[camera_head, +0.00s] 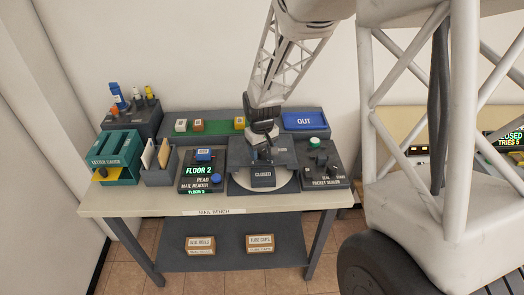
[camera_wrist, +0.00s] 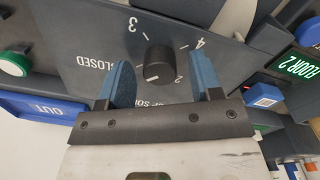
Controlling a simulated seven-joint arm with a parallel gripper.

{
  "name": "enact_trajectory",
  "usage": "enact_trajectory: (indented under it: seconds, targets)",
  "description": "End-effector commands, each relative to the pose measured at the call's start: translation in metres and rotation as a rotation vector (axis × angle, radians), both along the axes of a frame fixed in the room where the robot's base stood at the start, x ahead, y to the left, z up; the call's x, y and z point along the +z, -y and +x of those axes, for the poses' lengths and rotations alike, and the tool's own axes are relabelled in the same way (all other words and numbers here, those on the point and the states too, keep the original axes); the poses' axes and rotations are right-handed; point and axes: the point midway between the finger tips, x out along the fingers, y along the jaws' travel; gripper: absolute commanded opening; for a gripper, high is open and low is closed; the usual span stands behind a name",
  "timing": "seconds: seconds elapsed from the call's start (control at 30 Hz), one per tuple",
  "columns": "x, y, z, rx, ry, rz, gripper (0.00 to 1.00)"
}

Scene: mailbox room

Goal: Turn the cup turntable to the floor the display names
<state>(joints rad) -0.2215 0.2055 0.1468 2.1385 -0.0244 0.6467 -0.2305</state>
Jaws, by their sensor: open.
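The MAIL READER display (camera_head: 198,170) reads FLOOR 2; it also shows in the wrist view (camera_wrist: 296,66). The cup turntable is a pale round plate (camera_head: 288,186) under a dark housing marked CLOSED (camera_head: 262,174). In the wrist view a black round knob (camera_wrist: 158,66) stands on the dark panel (camera_wrist: 100,45), with 2, 3 and 4 and tick marks around it. In the head view my gripper (camera_head: 264,136) hides the knob.
A blue OUT tray (camera_head: 304,121) lies behind right. The packet sealer (camera_head: 318,165) with a green button stands right of the turntable. The mail reader (camera_head: 202,180) with a blue-topped block stands left. A green letter gauge (camera_head: 117,158) and a letter holder (camera_head: 158,166) are further left.

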Motion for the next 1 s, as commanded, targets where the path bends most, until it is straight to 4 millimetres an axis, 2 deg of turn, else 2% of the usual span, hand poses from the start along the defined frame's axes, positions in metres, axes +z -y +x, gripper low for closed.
enact_trajectory:
  seconds: [0.4, 0.8, 1.0]
  targets:
    - [-0.0047, 0.0001, -0.0002, 0.0, -0.001, 0.0, 0.59]
    - [-0.0046, 0.0, -0.0002, 0.0, 0.0, 0.0, 0.0]
    - [-0.0046, 0.0, -0.0002, 0.004, 0.0, 0.0, 0.0]
